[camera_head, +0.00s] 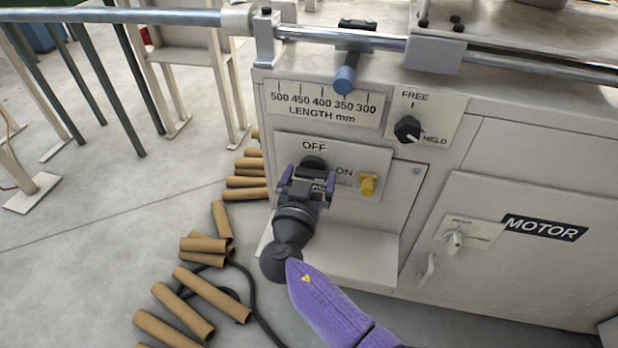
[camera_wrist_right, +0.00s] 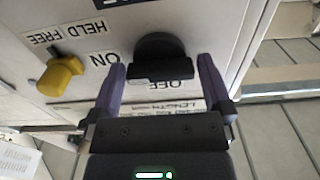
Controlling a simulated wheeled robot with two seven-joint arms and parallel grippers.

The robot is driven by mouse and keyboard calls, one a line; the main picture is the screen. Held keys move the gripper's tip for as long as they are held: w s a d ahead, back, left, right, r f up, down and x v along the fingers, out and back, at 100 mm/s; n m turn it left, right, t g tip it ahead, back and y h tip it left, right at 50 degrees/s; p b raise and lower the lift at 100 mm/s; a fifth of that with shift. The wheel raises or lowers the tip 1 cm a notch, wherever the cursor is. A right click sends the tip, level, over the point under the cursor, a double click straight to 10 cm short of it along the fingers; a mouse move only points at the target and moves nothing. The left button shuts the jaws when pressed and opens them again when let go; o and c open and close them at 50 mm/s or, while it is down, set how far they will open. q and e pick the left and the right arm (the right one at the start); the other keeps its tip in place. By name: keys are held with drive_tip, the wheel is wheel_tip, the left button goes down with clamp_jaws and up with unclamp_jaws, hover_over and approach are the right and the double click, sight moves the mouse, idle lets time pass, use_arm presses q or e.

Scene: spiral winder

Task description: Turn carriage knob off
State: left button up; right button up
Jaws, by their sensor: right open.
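The black knob (camera_head: 313,163) sits on the cream OFF/ON panel (camera_head: 372,158) on the machine's front, just below the word OFF. Its plate's lower label is partly hidden by my gripper. In the right wrist view, the black knob (camera_wrist_right: 160,52) shows a thick grip bar lying across the picture. My right gripper (camera_head: 308,180) is at the knob, its purple fingers apart. In the wrist view, the right gripper (camera_wrist_right: 162,75) has one finger on each side of the knob, with gaps visible. I cannot tell which way the knob points. My left gripper is out of view.
A yellow knob (camera_head: 368,185) sticks out right of the black knob. A FREE/HELD knob (camera_head: 408,129) is above right, and a blue-ended lever (camera_head: 344,80) above. A ledge (camera_head: 350,258) juts out below. Cardboard tubes (camera_head: 212,294) lie on the floor at left.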

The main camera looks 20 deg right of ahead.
drive_tip(key=shift+c, duration=1.4)
drive_tip(key=c, duration=0.7)
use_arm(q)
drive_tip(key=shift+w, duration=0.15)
